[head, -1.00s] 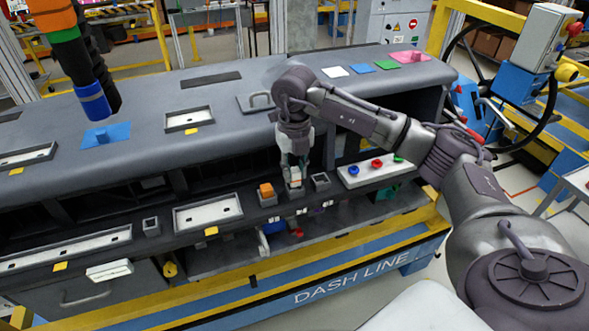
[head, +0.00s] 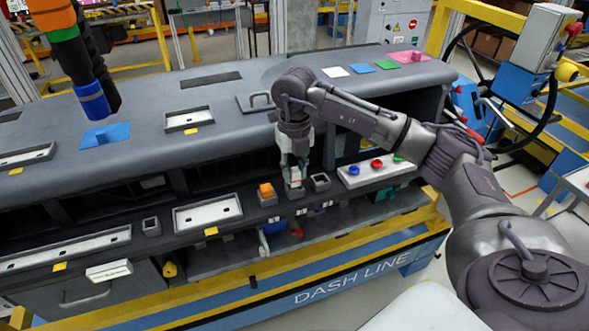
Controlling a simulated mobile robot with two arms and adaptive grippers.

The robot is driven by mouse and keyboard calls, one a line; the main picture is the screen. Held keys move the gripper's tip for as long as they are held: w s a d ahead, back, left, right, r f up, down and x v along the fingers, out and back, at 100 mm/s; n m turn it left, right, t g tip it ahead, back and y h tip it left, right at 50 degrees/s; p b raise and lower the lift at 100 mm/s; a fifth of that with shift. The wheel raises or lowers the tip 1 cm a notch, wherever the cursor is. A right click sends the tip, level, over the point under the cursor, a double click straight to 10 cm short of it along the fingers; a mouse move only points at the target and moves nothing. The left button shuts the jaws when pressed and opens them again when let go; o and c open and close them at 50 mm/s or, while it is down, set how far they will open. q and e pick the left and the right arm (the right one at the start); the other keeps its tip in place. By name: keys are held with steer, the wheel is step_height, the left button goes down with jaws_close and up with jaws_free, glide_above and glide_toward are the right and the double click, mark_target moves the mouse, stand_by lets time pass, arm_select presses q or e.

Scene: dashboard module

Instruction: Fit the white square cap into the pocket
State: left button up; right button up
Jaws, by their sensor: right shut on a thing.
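My right gripper (head: 294,176) points down at the front ledge of the dashboard, over the middle one of three small grey square pockets (head: 294,193). It is shut on a small pale piece, taken to be the white square cap (head: 295,182), which is mostly hidden between the fingers. The cap is at the mouth of this pocket; I cannot tell how deep it sits. The pocket to the left holds an orange cap (head: 266,189). The pocket to the right (head: 320,182) looks empty. My left gripper is not in view.
A white panel with blue, red and green knobs (head: 377,168) lies right of the pockets. A white recessed tray (head: 208,213) and another small square pocket (head: 151,227) are to the left. Flat coloured pads (head: 361,67) lie on the dashboard top.

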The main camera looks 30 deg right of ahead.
steer(key=shift+f+b, duration=0.35)
steer(key=shift+f, duration=0.2)
steer(key=shift+r, duration=0.15)
steer(key=shift+r+p, duration=0.4)
steer(key=shift+s+a, duration=0.1)
stand_by(1.4)
steer(key=shift+f+b, duration=0.5)
steer(key=shift+r, duration=0.15)
steer(key=shift+r+p, duration=0.35)
steer(key=shift+r, duration=0.05)
stand_by(0.4)
